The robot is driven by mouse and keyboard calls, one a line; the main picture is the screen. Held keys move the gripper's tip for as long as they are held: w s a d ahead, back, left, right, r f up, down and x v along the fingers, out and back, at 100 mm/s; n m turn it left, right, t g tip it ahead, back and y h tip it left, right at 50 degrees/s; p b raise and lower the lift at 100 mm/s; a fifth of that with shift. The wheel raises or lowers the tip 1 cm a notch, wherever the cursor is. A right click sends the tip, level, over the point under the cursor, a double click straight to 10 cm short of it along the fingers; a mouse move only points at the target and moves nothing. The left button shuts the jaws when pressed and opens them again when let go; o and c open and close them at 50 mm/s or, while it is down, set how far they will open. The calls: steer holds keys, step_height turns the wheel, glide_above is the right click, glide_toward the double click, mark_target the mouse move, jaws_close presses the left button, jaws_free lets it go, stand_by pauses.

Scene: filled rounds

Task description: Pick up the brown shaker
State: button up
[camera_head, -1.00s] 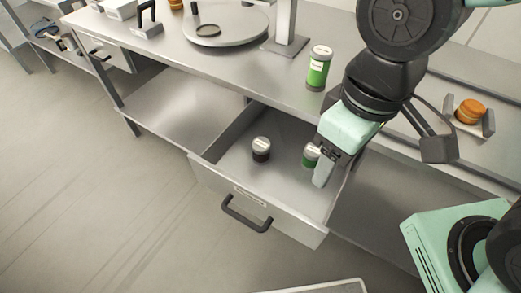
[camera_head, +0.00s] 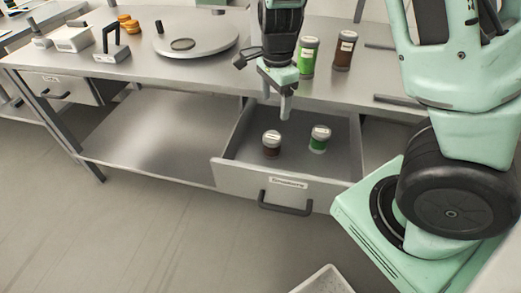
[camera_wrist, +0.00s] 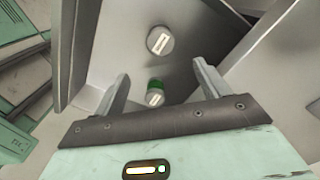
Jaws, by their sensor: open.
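A brown shaker (camera_head: 272,144) with a pale lid stands upright in the open drawer. A second brown shaker (camera_head: 344,51) stands on the tabletop. My gripper (camera_head: 287,108) is open and empty, pointing down above the rear of the drawer, apart from the shakers. In the wrist view my gripper (camera_wrist: 160,71) has its fingers spread; a green shaker (camera_wrist: 155,93) shows between them, farther below. Beyond it the lid of another shaker (camera_wrist: 160,40) shows; its body is mostly hidden, probably the brown one in the drawer.
The green shaker (camera_head: 319,139) stands right of the brown one in the drawer (camera_head: 240,178). Another green shaker (camera_head: 307,57) stands on the table (camera_head: 215,72) beside the tabletop brown one. A round plate (camera_head: 205,45) lies left. The drawer walls and table edge are close to my gripper.

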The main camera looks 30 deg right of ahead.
mark_target(273, 137)
step_height(273, 137, down, 16)
steer(key=b, duration=0.3)
steer(key=shift+w, duration=0.1)
steer(key=c, duration=1.1)
